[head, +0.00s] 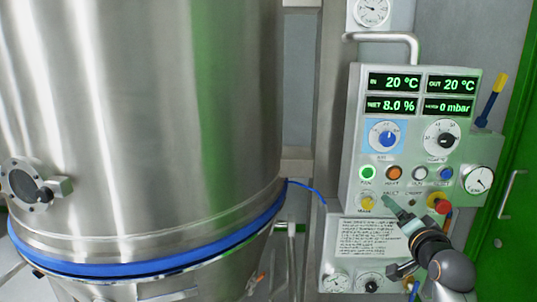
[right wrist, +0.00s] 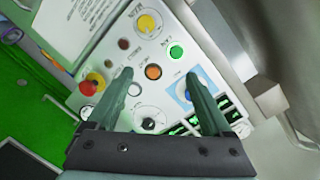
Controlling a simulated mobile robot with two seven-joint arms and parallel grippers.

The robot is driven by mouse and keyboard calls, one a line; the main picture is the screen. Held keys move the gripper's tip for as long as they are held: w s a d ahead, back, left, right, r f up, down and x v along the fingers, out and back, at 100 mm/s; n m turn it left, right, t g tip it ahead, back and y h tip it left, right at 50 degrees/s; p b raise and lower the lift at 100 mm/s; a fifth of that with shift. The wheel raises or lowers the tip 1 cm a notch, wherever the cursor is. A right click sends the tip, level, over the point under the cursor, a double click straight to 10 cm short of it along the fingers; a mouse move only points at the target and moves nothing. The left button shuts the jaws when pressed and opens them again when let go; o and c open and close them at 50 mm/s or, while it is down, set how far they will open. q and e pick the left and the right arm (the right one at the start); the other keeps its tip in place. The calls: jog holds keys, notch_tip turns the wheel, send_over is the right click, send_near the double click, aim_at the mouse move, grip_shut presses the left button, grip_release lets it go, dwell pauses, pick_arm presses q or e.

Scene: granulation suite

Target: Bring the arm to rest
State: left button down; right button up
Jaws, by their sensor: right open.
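My right gripper (head: 398,212) comes in from the lower right in the head view, in front of the lower part of a grey control panel (head: 352,150). In the right wrist view its two grey-green fingers (right wrist: 160,73) are spread apart with nothing between them, and the panel (right wrist: 205,50) lies beyond. I cannot tell whether a fingertip touches the panel. The gripper and arm hide part of the panel's lower right. My left gripper is not in view.
The panel carries a lit green button (head: 367,173), an orange button (head: 394,173), a blue knob (head: 386,138), a yellow knob (head: 366,203) and a red mushroom button (head: 438,204). A large steel vessel (head: 150,110) with a blue band fills the left. A green door (head: 515,200) stands at right.

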jog(key=s+a+f+n+g, duration=0.1)
jog(key=s+a+f+n, duration=0.15)
jog(key=f, duration=0.55)
jog(key=s+a+f+n+g, duration=0.15)
jog(key=s+f, duration=0.25)
jog(key=f, duration=0.4)
jog(key=s+a+f+n+g+y, duration=0.1)
jog(key=s+a+f+n, duration=0.3)
jog(key=s+f, duration=0.7)
jog(key=s+a+f+n+g+y, duration=0.2)
jog(key=s+a+f+n+g, duration=0.1)
jog(key=s+f, duration=0.9)
jog(key=s+a+n, duration=0.1)
jog(key=s, duration=0.4)
jog(key=shift+s+a+f, duration=0.2)
jog(key=shift+a, duration=0.2)
jog(key=shift+g, duration=0.25)
